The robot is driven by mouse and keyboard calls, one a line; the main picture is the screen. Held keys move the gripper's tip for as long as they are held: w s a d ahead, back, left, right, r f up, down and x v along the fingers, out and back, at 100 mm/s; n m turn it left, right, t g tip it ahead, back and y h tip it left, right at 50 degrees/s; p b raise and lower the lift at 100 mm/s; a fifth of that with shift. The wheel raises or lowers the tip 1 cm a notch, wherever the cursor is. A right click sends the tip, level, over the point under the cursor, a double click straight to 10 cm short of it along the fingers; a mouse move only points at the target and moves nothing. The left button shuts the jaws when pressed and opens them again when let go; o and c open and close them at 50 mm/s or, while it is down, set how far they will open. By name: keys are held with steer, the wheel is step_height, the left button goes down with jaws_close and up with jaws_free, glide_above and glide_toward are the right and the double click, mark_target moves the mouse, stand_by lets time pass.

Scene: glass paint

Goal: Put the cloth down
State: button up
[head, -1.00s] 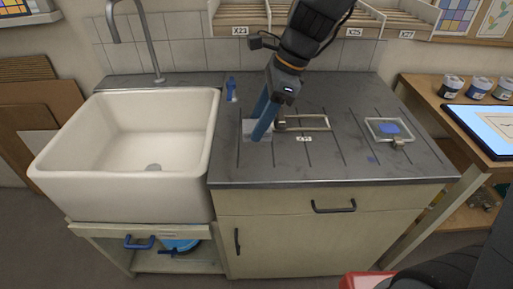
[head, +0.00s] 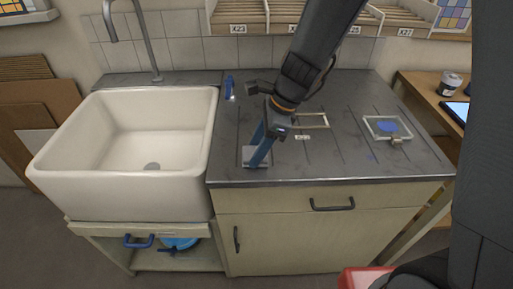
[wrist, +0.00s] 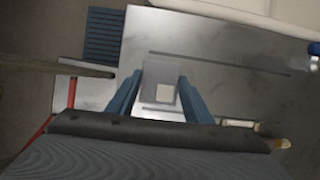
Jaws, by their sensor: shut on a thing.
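The cloth (head: 249,155) is a small pale grey piece at my fingertips, low at the front left of the dark counter. My gripper (head: 257,161) has blue fingers pointing down, shut on it. In the wrist view the cloth (wrist: 160,76) shows as a grey patch with a paler square between my two fingers (wrist: 160,84). I cannot tell whether it touches the counter (head: 330,168). Part of it is hidden by the fingers.
A white sink (head: 60,178) adjoins the counter on the left. A blue item (head: 229,88) stands at the back left. A pale frame (head: 325,121) lies behind my gripper, and a glass frame with blue paint (head: 388,127) lies on the right. The counter's front middle is clear.

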steer(key=shift+f, duration=0.1)
steer(key=o, duration=1.1)
steer(key=b+v, duration=0.1)
steer(key=v, duration=1.1)
steer(key=s+d+f+n+h, duration=0.2)
steer(key=s+d+f+n, duration=0.2)
steer(key=d+n, duration=0.4)
steer(key=s+d+f+n+t+h, duration=0.1)
steer(key=s+d+f+n, duration=0.3)
steer(key=d+n, duration=0.4)
steer(key=shift+s+d+f+n+h, duration=0.15)
steer(key=shift+d+n+h, duration=0.1)
steer(key=shift+n+h, duration=0.5)
